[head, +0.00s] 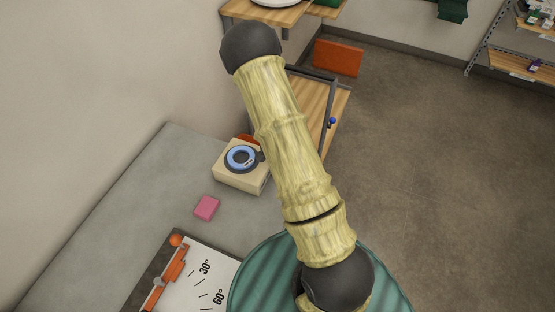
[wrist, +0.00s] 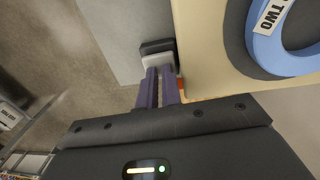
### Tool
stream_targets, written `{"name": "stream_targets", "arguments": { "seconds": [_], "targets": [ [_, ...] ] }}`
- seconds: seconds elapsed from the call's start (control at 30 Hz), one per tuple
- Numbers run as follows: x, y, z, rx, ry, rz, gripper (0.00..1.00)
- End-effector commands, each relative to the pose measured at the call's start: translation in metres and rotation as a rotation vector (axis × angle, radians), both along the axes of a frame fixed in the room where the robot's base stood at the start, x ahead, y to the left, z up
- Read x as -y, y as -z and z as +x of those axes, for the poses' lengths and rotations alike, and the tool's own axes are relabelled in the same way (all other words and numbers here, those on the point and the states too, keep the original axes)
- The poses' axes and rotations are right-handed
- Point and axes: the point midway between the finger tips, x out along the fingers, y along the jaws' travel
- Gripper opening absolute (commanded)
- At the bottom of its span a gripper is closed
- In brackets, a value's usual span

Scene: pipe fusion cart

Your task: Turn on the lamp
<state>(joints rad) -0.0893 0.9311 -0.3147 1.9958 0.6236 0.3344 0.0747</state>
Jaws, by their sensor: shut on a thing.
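No thing that I can clearly tell as a lamp shows. A beige box (head: 238,178) with a blue ring (head: 240,158) on top stands on the grey counter in the head view. In the wrist view, the box (wrist: 200,50) is at the right, and its blue ring (wrist: 275,50) carries a label ending in "TWO". My gripper (wrist: 162,72) has its purple fingers close together beside the box's edge. They are shut on a small black and white piece (wrist: 160,50) at their tips. Whether this piece is fixed to the box I cannot tell. My arm hides the gripper in the head view.
A pink block (head: 206,207) and a board with angle marks (head: 207,283) and an orange clamp lie on the grey counter (head: 130,200). A wooden cart (head: 338,105) with a dark frame stands behind my arm. Shelves (head: 515,62) are at the far right. The floor at right is clear.

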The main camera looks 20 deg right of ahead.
Motion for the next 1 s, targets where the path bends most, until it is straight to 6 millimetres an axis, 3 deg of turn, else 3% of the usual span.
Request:
{"name": "stream_targets", "arguments": {
  "seconds": [0.03, 0.47, 1.0],
  "targets": [
    [0.002, 0.004, -0.011, -0.028, 0.007, -0.002, 0.00],
    [-0.009, -0.048, 0.003, 0.010, -0.005, 0.000, 0.00],
    [-0.013, -0.132, 0.007, 0.011, -0.004, 0.000, 0.00]
  ]
}}
